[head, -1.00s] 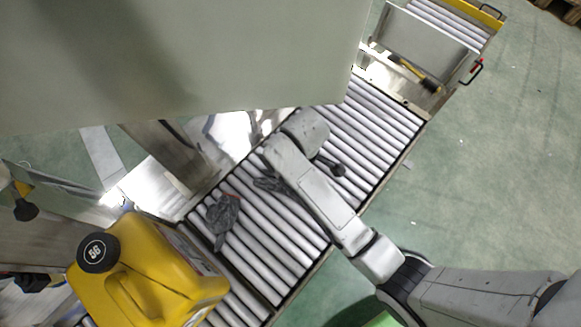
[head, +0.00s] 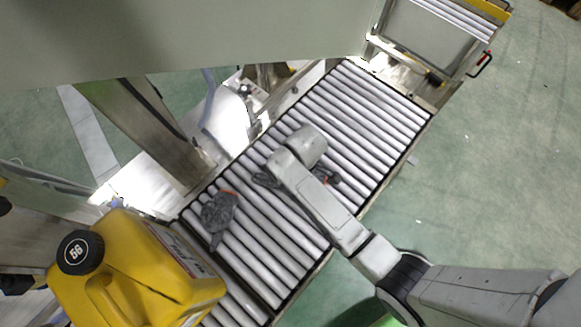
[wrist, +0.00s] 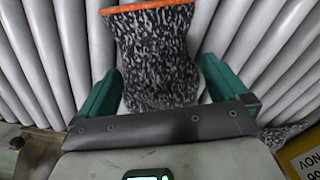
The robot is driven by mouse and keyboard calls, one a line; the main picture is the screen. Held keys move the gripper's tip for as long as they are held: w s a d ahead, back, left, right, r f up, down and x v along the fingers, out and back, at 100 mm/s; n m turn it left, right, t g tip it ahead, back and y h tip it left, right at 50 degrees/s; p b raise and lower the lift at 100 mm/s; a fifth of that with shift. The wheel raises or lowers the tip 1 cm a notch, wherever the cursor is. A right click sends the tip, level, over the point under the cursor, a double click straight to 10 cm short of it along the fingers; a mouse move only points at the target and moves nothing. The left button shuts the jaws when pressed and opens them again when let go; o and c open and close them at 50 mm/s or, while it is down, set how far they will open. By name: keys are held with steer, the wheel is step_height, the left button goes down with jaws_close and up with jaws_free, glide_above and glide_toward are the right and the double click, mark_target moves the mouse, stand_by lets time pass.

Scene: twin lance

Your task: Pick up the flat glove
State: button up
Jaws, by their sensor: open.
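A dark grey speckled glove with an orange cuff lies laid out on the rollers. In the wrist view this glove (wrist: 158,55) is between the two green fingers of my gripper (wrist: 162,72), which is open. Its finger end is hidden below the gripper's palm. In the head view my arm covers the middle of this glove (head: 266,181), and the gripper's fingertips are hidden. A second dark grey glove (head: 219,213), which looks bunched up, lies to the left on the rollers. A corner of it shows at lower right in the wrist view (wrist: 284,135).
The gloves lie on a roller conveyor (head: 350,110) with metal side rails. A yellow canister (head: 150,275) marked 56 stands at its lower left end. A large grey panel (head: 180,35) overhangs the upper left. Green floor (head: 490,180) is clear at right.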

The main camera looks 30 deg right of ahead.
steer(key=shift+f, duration=0.1)
steer(key=shift+c, duration=0.3)
steer(key=c, duration=0.6)
